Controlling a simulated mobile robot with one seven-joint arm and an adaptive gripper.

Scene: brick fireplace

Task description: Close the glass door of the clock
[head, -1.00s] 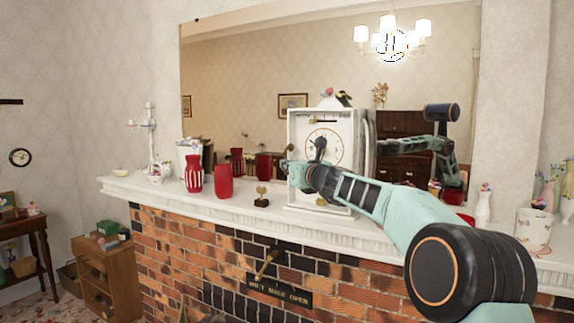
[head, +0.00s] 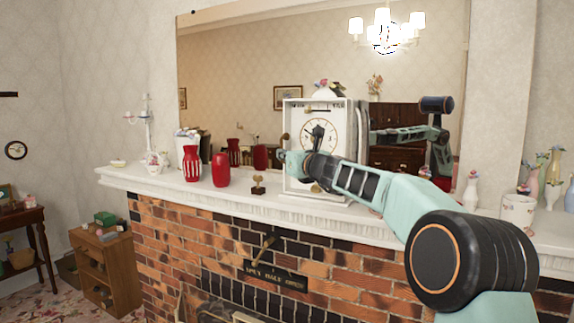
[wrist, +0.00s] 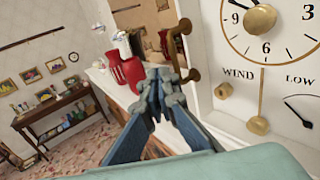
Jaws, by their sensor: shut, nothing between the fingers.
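The white clock (head: 333,118) stands upright on the mantel, its round dial facing the room. In the wrist view its dial (wrist: 284,22) and white front, marked WIND and LOW, fill the right side. The clear glass of the door cannot be made out, so its angle is hard to tell. A curved brass fitting (wrist: 178,30) shows just left of the clock's front edge. My gripper (head: 285,158) is at the clock's left front edge. In the wrist view my gripper (wrist: 163,74) has its fingertips together, empty, just below the brass fitting; contact is unclear.
Two red vases, one striped (head: 192,164) and one plain (head: 221,170), and a small dark ornament (head: 258,185) stand left of the clock on the mantel (head: 150,181). A large mirror (head: 230,75) is behind. A white pot (head: 517,211) and vases stand at the right.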

